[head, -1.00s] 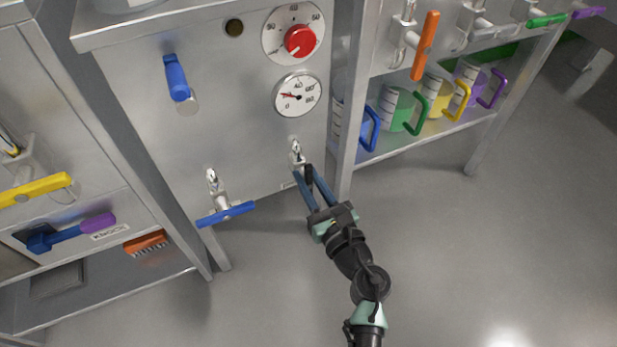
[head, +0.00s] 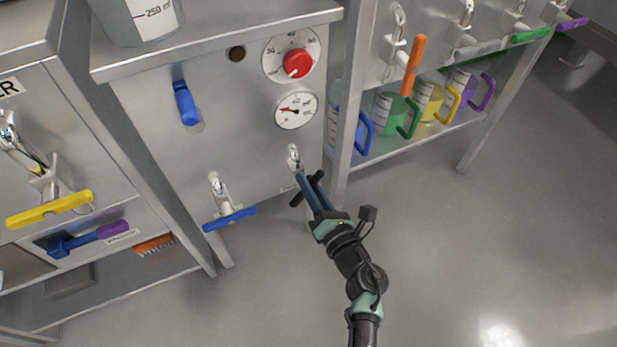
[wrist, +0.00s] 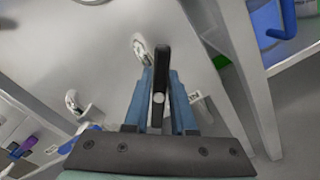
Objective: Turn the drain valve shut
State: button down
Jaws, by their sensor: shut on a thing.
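The drain valve with a black bar handle (head: 297,196) is low on the right of the steel cabinet front, under a chrome spout (head: 294,158). The handle lies slantwise, lower left to upper right, in the head view. My gripper (head: 307,183) reaches up from below, its blue fingers closed on the handle's middle. In the wrist view, the black handle (wrist: 161,62) stands between the two fingers, its far end past the tips. The fingers hide part of the valve body.
A second tap with a blue bar handle (head: 230,219) is to the left. Above are a blue lever (head: 186,103), a red knob (head: 297,63) and a gauge (head: 296,109). A steel leg (head: 345,140) and shelved jugs (head: 391,115) stand close right. The floor below is clear.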

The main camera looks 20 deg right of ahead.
jog(key=m+p, duration=0.1)
jog(key=m, duration=0.1)
jog(key=m+p, duration=0.1)
jog(key=m, duration=0.1)
jog(key=shift+d+f+m, duration=0.15)
jog(key=shift+m, duration=0.15)
jog(key=shift+f+m+p, duration=0.2)
jog(key=shift+m+p, duration=0.25)
jog(key=shift+m, duration=0.85)
jog(key=shift+f+m+p, duration=0.15)
jog(key=shift+m+p, duration=0.25)
jog(key=shift+m, duration=0.9)
jog(key=c, duration=0.8)
grip_release()
jog(key=shift+o, duration=0.2)
jog(key=shift+s, duration=0.1)
jog(key=s+p, duration=0.4)
jog(key=s, duration=0.9)
jog(key=shift+d, duration=0.2)
jog(key=shift+w, duration=0.1)
